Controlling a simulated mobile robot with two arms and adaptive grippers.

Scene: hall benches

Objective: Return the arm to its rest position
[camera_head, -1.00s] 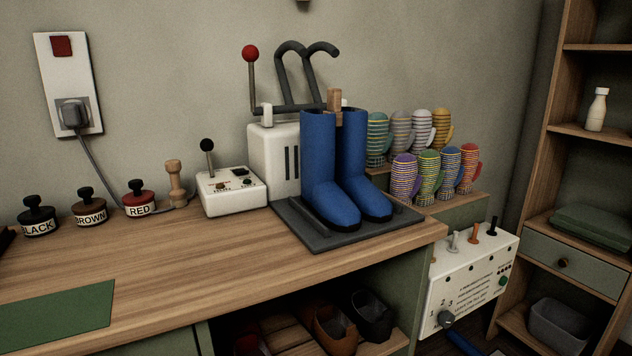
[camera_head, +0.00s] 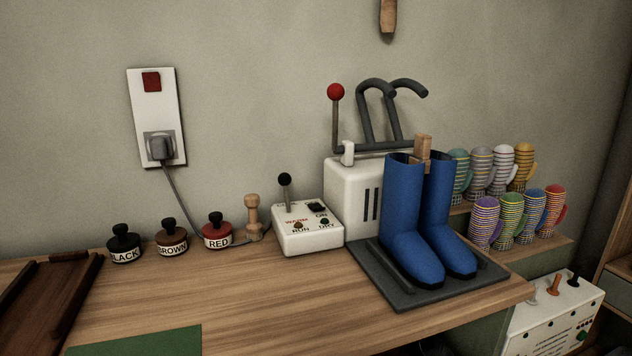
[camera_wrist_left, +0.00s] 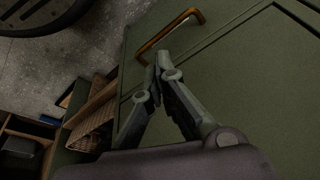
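My left gripper (camera_wrist_left: 156,72) shows in the left wrist view. Its two fingers come together at the tips, and I see nothing held between them. Behind it is a green cabinet front (camera_wrist_left: 235,75) with a brown bar handle (camera_wrist_left: 170,32) beyond the fingertips. I cannot tell how far the fingers are from the handle. Neither gripper and no arm shows in the head view. My right gripper is not in view.
The wooden bench (camera_head: 270,295) holds blue boots (camera_head: 408,225) on a dark mat, a white control box (camera_head: 307,230), several labelled jars (camera_head: 172,242) and a brown tray (camera_head: 55,290). A wicker basket (camera_wrist_left: 92,120) shows in the wrist view.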

